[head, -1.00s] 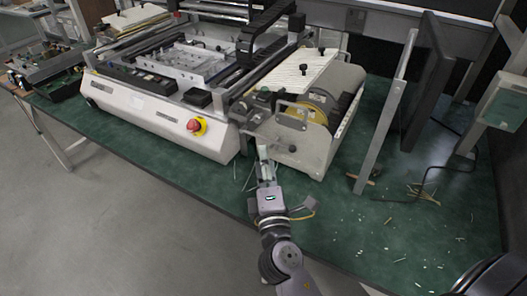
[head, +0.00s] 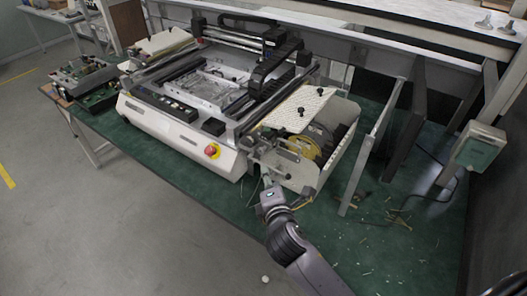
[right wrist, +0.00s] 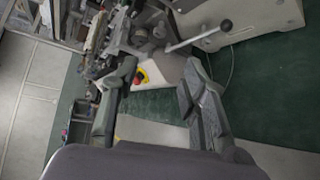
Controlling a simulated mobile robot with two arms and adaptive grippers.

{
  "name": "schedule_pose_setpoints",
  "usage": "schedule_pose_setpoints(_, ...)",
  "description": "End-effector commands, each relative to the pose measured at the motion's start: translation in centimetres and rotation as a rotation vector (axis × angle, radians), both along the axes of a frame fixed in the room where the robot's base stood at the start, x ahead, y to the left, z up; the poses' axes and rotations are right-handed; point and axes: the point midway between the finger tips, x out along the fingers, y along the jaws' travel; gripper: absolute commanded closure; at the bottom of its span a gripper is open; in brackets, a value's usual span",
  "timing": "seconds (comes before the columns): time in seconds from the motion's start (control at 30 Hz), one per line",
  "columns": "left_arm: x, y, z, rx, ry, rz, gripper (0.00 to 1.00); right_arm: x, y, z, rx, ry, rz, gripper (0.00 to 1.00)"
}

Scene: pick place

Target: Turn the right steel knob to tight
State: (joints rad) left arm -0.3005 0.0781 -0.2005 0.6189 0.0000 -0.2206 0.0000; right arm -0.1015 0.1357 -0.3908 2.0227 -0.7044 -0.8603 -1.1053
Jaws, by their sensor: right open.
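My right gripper (head: 268,182) is beside the front corner of the feeder unit at the right end of the bench machine. In the right wrist view its two fingers (right wrist: 158,76) are spread, with nothing between them. A metal rod with a dark ball end (right wrist: 226,25) stands beyond the fingertips. Two black knobs, a nearer one (head: 301,111) and a farther one (head: 320,90), sit on the feeder's pale plate. Two steel-coloured knob-like pieces (head: 485,22) (head: 507,27) lie at the top right. I cannot tell which is the right steel knob. My left gripper is not in view.
The white machine (head: 175,127) stands on the green bench (head: 375,245). Its red stop button (head: 211,150) is left of my gripper and also shows in the right wrist view (right wrist: 140,77). Loose scraps lie on the bench.

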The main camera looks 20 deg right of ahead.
Motion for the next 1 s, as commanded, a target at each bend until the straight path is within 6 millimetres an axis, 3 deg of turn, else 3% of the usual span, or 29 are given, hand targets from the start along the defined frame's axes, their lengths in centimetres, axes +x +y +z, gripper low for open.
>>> schedule_pose_setpoints(0.6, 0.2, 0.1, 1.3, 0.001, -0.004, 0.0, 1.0, 10.7, -2.0, -3.4, 0.002, -0.002, -0.003, 0.6)
schedule_pose_setpoints(0.8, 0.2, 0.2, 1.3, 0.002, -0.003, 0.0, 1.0, 13.3, -2.4, -4.3, 0.002, -0.003, -0.003, 0.6)
schedule_pose_setpoints(1.0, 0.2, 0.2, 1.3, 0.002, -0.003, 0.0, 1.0, 14.7, -2.6, -4.8, 0.002, -0.002, -0.002, 0.6)
